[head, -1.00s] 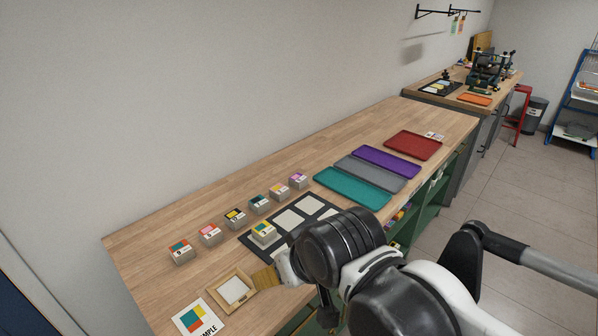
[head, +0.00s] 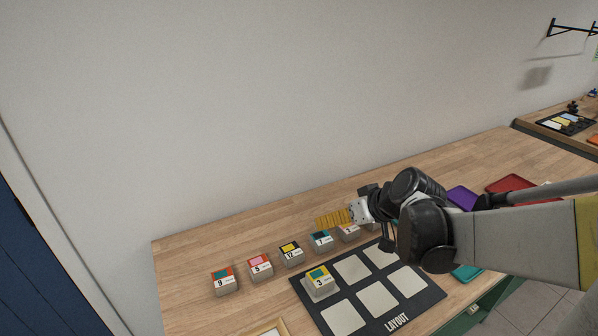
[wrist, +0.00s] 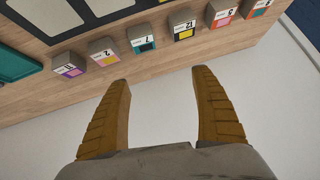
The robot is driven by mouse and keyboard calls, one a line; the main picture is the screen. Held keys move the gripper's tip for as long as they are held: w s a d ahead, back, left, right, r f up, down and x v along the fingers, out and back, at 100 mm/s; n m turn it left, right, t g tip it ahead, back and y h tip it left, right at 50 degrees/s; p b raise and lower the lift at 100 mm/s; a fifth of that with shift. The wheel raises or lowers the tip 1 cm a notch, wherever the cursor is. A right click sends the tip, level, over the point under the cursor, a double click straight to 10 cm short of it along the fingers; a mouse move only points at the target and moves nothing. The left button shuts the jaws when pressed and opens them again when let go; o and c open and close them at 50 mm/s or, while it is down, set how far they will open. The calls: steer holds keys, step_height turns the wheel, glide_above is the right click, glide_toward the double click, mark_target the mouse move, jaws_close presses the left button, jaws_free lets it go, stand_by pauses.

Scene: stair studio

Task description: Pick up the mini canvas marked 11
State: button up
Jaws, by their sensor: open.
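The mini canvas marked 11 (wrist: 70,65) is a small grey block with a purple and orange label. It stands at the left end of the row in the wrist view. In the head view my arm hides it, or most of it. My gripper (head: 322,220) is open and empty, its yellow fingers pointing left above the row near the wall. In the wrist view my gripper (wrist: 160,78) has its fingers spread apart over the wall side of the table, right of canvas 11 and not around any block.
Canvas 2 (wrist: 103,52) stands close beside canvas 11, then canvas 7 (wrist: 143,40) and canvas 12 (wrist: 183,28). Canvases 5 (head: 260,265) and 9 (head: 224,283) end the row. Canvas 3 (head: 319,283) sits on the black layout mat (head: 395,322). The wall is close behind.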

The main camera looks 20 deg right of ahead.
steer(key=w+d+f+t, duration=0.1)
steer(key=d+f, duration=0.2)
steer(key=d, duration=0.4)
steer(key=d+f+t, duration=0.2)
steer(key=d+f, duration=0.1)
steer(key=d, duration=0.3)
steer(key=w+d+f+n+t, duration=0.1)
steer(key=d+f, duration=0.3)
steer(key=d, duration=0.3)
steer(key=shift+w+d+t+b, duration=0.35)
steer(key=shift+t, duration=0.05)
steer(key=shift+d+f, duration=0.15)
steer(key=shift+f, duration=0.05)
steer(key=b+x, duration=0.4)
steer(key=x, duration=0.6)
steer(key=shift+w+f, duration=0.3)
steer(key=shift+r, duration=0.15)
steer(key=c, duration=1.2)
